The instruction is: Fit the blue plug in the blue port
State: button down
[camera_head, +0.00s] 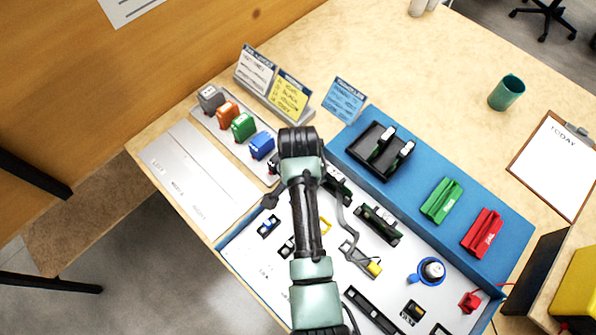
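The blue plug (261,145) stands on the light strip at the left of the table, at the near end of a row after grey, orange and green plugs. It is upright and nothing visibly holds it. A small port with blue in it (268,226) sits on the white panel, left of my arm; it looks empty, but is too small to be sure. My arm reaches up over the panel, and its wrist is just right of the blue plug. My gripper is hidden beneath the wrist, so its fingers and any grasp do not show. A dark shape beside the wrist is unclear.
The grey plug (210,98), orange plug (228,114) and green plug (243,126) stand in the row. Sign cards (272,85) stand behind. A blue tray (405,190) holds black, green and red modules at the right. A grey plate (200,180) lies at the left.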

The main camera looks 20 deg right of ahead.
jog(key=shift+f, duration=0.4)
jog(key=shift+c, duration=1.1)
grip_release()
jog(key=shift+r, duration=0.2)
notch_tip(320, 180, up, 7)
jog(key=p, duration=0.7)
jog(key=shift+f, duration=0.15)
